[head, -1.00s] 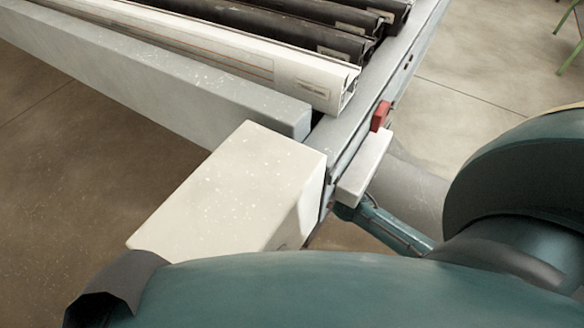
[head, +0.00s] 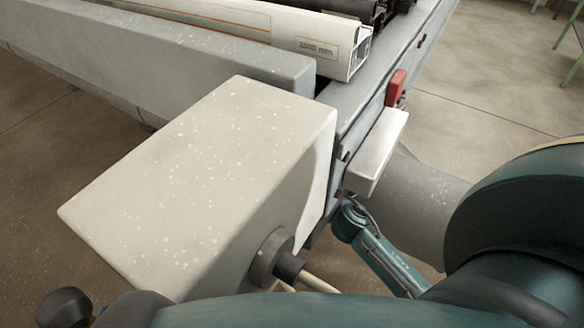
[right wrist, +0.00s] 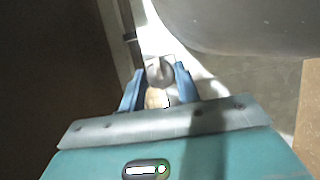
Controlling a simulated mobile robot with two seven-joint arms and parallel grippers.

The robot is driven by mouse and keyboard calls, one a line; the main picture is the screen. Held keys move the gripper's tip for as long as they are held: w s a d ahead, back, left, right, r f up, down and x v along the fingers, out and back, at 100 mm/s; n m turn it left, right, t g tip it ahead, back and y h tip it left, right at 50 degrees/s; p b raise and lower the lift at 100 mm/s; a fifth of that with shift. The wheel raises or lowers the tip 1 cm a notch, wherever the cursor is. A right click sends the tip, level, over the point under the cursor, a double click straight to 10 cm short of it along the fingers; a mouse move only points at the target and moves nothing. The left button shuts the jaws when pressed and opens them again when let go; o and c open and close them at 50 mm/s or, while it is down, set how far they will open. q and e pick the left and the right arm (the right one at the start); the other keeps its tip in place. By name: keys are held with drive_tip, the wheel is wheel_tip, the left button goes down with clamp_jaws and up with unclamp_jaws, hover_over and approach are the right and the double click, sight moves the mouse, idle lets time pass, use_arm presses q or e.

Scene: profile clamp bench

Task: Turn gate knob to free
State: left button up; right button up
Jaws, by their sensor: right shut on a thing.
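My right gripper (right wrist: 160,88) shows in the right wrist view with its two blue fingers closed around a small pale grey knob (right wrist: 158,70). A tan, wood-coloured part shows between the fingers below it. I take this as the gate knob, but its marking and setting are not readable. In the head view the right gripper (head: 350,222) appears as a teal hand beside the bench's side, just below a white block. The knob is hidden there. My left gripper is not in view.
A cream box (head: 215,180) stands at the bench's near corner, with a grey hub (head: 270,262) and pale handle on its end. The white block (head: 378,150) and a red tab (head: 396,88) are on the bench's side. A white profile (head: 290,32) lies on top.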

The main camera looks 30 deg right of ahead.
idle(0.3)
drive_tip(key=o, duration=1)
drive_tip(key=shift+c, duration=0.2)
drive_tip(key=s+d+b, duration=0.1)
drive_tip(key=s, duration=1.2)
drive_tip(key=shift+d, duration=0.35)
